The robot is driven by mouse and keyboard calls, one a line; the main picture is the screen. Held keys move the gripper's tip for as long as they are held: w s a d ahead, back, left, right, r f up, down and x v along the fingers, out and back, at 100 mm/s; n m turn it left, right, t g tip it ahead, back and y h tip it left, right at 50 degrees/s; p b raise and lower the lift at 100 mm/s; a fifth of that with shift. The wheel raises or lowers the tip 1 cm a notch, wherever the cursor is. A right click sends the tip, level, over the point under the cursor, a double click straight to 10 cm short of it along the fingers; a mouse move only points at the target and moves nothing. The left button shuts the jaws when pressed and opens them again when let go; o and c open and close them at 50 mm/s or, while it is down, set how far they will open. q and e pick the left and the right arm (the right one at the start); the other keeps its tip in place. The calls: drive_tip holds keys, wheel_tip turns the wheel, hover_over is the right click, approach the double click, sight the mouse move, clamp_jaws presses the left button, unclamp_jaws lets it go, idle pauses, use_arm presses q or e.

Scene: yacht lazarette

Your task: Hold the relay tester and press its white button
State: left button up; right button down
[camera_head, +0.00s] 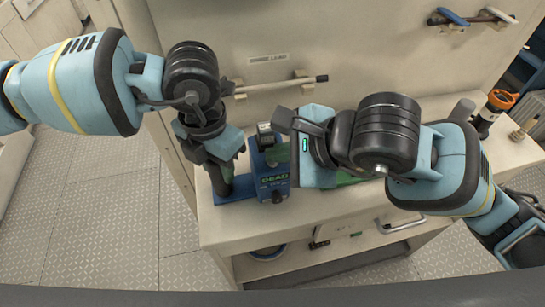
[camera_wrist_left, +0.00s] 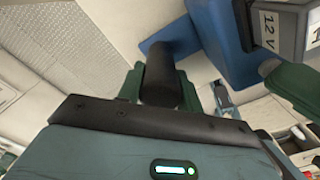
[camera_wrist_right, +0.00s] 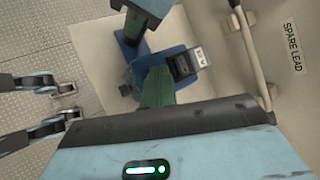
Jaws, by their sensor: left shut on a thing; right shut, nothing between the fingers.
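The relay tester (camera_head: 272,186) is a blue unit on a blue base on the bench, with a green label and a dark knob on its front. A grey block marked 12 V (camera_wrist_left: 278,24) sits on it in the left wrist view. My left gripper (camera_wrist_left: 160,90) is shut on the tester's black upright handle (camera_wrist_left: 160,72), at the left of the unit. My right gripper (camera_wrist_right: 158,78) is shut and empty, its green fingertips close beside the blue body in the right wrist view; I cannot tell if they touch. I cannot make out the white button.
A rod (camera_head: 285,86) hangs on the wall behind. An orange-topped item (camera_head: 500,100) and a grey cylinder (camera_head: 462,109) stand at the bench's right end. A drawer handle (camera_head: 402,226) juts from the front. Bare bench top (camera_head: 235,225) lies in front of the tester.

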drive_tip(key=shift+r, duration=0.8)
drive_tip(key=shift+r, duration=2.5)
use_arm(q)
drive_tip(key=o, duration=1.3)
wheel_tip(320, 180, up, 12)
drive_tip(key=shift+r, duration=0.1)
